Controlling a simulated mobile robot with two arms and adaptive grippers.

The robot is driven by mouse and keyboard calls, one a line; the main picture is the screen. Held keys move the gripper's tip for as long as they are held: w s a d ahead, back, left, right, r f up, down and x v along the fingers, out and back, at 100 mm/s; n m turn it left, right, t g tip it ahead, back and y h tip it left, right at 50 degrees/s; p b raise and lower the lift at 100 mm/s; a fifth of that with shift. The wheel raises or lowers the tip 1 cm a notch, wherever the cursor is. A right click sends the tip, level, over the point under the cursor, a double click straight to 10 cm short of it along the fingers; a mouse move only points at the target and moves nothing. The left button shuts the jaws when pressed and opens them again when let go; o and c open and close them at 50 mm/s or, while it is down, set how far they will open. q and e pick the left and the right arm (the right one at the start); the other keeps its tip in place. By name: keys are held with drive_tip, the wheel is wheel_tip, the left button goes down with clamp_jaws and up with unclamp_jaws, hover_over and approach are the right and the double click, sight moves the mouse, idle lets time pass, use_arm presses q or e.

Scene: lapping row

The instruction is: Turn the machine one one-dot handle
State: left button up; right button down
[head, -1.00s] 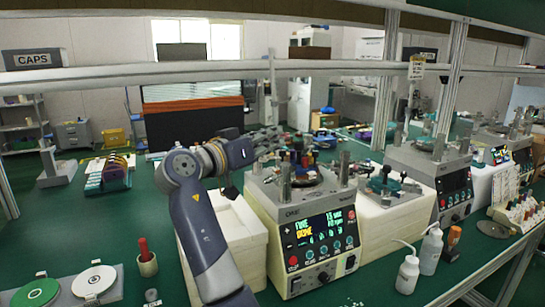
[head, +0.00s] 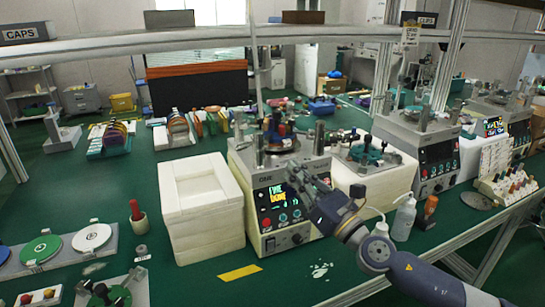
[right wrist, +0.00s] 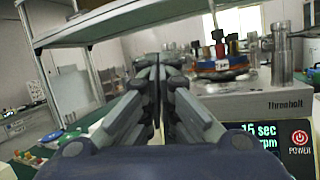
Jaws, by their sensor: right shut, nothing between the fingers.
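Machine one (head: 245,185), a cream box marked ONE with a lit display, stands at centre in the head view. On its top are upright posts and several coloured-capped parts (head: 283,130) around a round plate; these caps also show in the right wrist view (right wrist: 232,42). I cannot make out dots or tell which is the one-dot handle. My right gripper (head: 309,179) is shut and empty, in front of the machine's front panel, partly covering the display. In the right wrist view its closed fingers (right wrist: 157,65) are left of the machine's display. My left gripper is not in view.
A white block stack (head: 200,205) stands left of the machine. Another machine (head: 425,140) and white bottles (head: 404,218) are on the right. A red-handled tool in a cup (head: 137,215) and round plates (head: 92,237) lie at left.

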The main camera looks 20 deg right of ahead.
wheel_tip(320, 180, down, 2)
drive_tip(key=s+a+f+n+g+y, duration=0.1)
drive_tip(key=s+a+n+g+y, duration=0.1)
drive_tip(key=n, duration=0.1)
drive_tip(key=p, duration=0.5)
approach(252, 142)
drive_tip(key=w+a, duration=0.4)
drive_tip(key=a, duration=0.1)
drive_tip(key=shift+w+a+f, duration=0.25)
drive_tip(key=shift+w+f, duration=0.1)
drive_tip(key=shift+w, duration=0.15)
drive_tip(key=w+a+m+h+p, duration=0.1)
drive_tip(key=p, duration=0.1)
drive_tip(key=t+h+p, duration=0.1)
drive_tip(key=h+p, duration=0.1)
drive_tip(key=shift+w+a+m, duration=0.4)
